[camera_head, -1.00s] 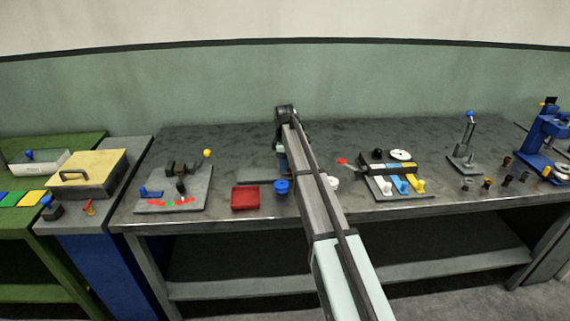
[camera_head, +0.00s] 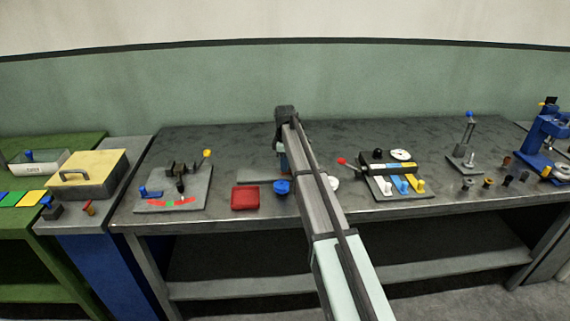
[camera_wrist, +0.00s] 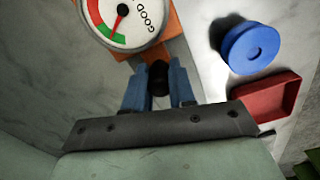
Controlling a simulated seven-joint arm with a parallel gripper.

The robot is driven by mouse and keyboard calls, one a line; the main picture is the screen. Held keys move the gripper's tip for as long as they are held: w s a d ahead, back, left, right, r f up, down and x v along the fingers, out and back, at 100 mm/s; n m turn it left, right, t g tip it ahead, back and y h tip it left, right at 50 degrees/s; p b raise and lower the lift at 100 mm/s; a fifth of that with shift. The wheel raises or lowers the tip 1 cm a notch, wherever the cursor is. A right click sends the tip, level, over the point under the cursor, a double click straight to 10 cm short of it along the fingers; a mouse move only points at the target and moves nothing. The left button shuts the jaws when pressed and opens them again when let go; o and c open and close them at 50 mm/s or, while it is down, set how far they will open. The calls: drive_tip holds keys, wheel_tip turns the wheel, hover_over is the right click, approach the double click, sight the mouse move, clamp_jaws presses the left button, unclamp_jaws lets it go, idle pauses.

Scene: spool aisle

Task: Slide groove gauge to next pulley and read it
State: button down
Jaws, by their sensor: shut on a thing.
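A round dial gauge (camera_wrist: 120,14) with red and green bands and the word GOOD sits on an orange body (camera_wrist: 165,25) at the top of the wrist view, partly cut off. My gripper (camera_wrist: 159,82), with blue fingers, is shut on a black knob (camera_wrist: 158,77) just below the dial. A blue pulley (camera_wrist: 250,48) stands to the right of the gauge, apart from it; it also shows in the head view (camera_head: 282,187). A white round piece (camera_head: 333,183) is partly behind my arm, which hides most of the gauge.
A red tray (camera_head: 245,198) lies left of the blue pulley. A fixture with a red-knobbed lever (camera_head: 342,161) and coloured keys is on the right.

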drive_tip(key=d, duration=0.9)
drive_tip(key=shift+d, duration=0.2)
drive_tip(key=c, duration=0.9)
unclamp_jaws()
drive_tip(key=shift+c, duration=0.2)
wheel_tip(320, 180, up, 14)
